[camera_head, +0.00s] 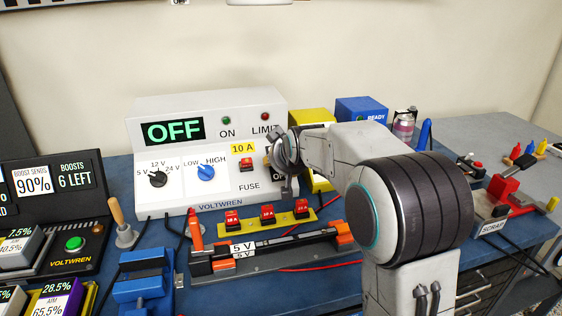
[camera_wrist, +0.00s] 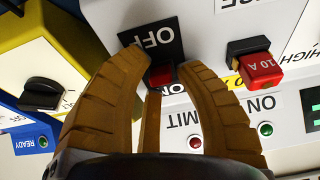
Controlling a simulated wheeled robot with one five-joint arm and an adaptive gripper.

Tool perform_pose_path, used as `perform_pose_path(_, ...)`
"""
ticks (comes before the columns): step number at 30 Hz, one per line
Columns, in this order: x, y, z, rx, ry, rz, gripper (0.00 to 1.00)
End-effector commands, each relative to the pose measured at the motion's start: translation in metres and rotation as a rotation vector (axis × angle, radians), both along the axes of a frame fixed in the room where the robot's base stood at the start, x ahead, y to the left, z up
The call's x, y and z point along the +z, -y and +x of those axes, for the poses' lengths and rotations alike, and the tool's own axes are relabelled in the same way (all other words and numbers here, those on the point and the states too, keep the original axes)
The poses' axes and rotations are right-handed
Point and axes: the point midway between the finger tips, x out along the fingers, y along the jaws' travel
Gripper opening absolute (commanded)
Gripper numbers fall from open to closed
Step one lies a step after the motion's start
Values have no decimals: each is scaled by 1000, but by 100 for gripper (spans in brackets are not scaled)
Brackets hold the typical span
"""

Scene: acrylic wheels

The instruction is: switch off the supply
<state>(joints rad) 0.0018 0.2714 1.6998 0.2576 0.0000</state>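The supply (camera_head: 178,116) is a white Voltwren box at the back of the blue bench. Its green-on-black display (camera_head: 174,132) reads OFF. My gripper (camera_head: 285,180) is at the right end of its front, covering most of the switch there. In the wrist view, the red switch (camera_wrist: 160,76) sits on a black plate marked OFF (camera_wrist: 152,42). My gripper's brown fingers (camera_wrist: 162,68) stand apart on either side of the switch. A gap shows between them; contact with the switch is unclear.
A red 10 A fuse (camera_wrist: 262,70) is beside the switch; it also shows in the head view (camera_head: 246,164). A yellow box (camera_wrist: 22,68) stands close on the other side. A strip of red fuses (camera_head: 267,211) and an orange-ended fixture (camera_head: 342,233) lie in front.

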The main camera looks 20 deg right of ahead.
Motion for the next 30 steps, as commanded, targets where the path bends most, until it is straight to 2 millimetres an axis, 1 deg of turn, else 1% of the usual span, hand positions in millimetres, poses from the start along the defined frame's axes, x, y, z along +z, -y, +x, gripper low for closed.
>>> perform_pose_path(5, 8, 0, -9, 1, 2, 1, 30)
perform_pose_path(8, 18, 0, -21, 0, 4, 0, 30)
perform_pose_path(15, 43, 0, -54, -1, 4, 0, 30)
perform_pose_path(21, 60, 1, -77, -2, 2, 0, 30)
perform_pose_path(25, 67, 1, -87, -2, 0, 0, 30)
perform_pose_path(30, 72, 1, -94, -3, -1, -1, 30)
